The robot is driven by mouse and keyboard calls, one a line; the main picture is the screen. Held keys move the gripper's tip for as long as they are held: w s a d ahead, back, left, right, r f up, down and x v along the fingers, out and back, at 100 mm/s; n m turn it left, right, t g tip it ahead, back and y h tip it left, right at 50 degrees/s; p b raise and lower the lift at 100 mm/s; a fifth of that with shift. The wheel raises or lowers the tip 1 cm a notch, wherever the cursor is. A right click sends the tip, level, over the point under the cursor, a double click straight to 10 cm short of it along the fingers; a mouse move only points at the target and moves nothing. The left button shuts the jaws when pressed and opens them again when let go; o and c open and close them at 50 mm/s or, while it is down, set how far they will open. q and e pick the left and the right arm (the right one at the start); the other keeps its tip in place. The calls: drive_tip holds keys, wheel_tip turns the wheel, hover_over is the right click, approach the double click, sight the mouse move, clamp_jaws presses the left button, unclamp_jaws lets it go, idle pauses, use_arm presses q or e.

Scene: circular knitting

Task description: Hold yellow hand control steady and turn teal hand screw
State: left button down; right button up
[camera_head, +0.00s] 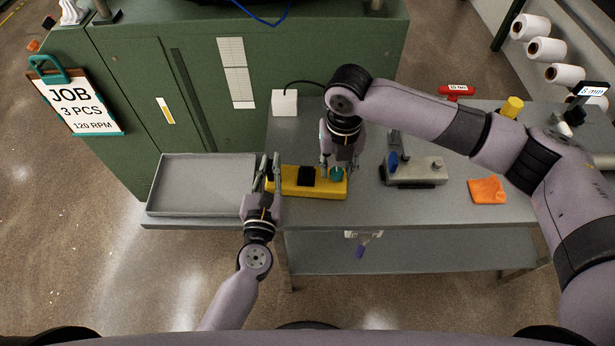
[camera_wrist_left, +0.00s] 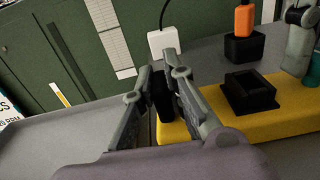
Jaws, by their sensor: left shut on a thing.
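The yellow hand control (camera_head: 288,187) lies along the table's front edge, with a black square part (camera_head: 307,176) on top. My left gripper (camera_head: 269,160) is shut on its left end; in the left wrist view the fingers (camera_wrist_left: 162,85) stand on either side of a black part there. The teal hand screw (camera_head: 337,174) is at the control's right end. My right gripper (camera_head: 338,164) points down over it, with its fingers around it. Whether they touch the screw cannot be told. The screw shows only partly in the left wrist view (camera_wrist_left: 313,72).
A grey tray (camera_head: 152,190) lies left of the control, before the green cabinet (camera_head: 130,100). A white box (camera_head: 284,102) with a black cable stands behind. A grey device (camera_head: 417,170) and orange cloth (camera_head: 487,190) are to the right.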

drive_tip(key=shift+o, duration=0.7)
drive_tip(key=shift+r, duration=0.1)
drive_tip(key=shift+r, duration=2.9)
wheel_tip(320, 180, up, 6)
wheel_tip(320, 180, down, 12)
drive_tip(key=shift+f, duration=0.1)
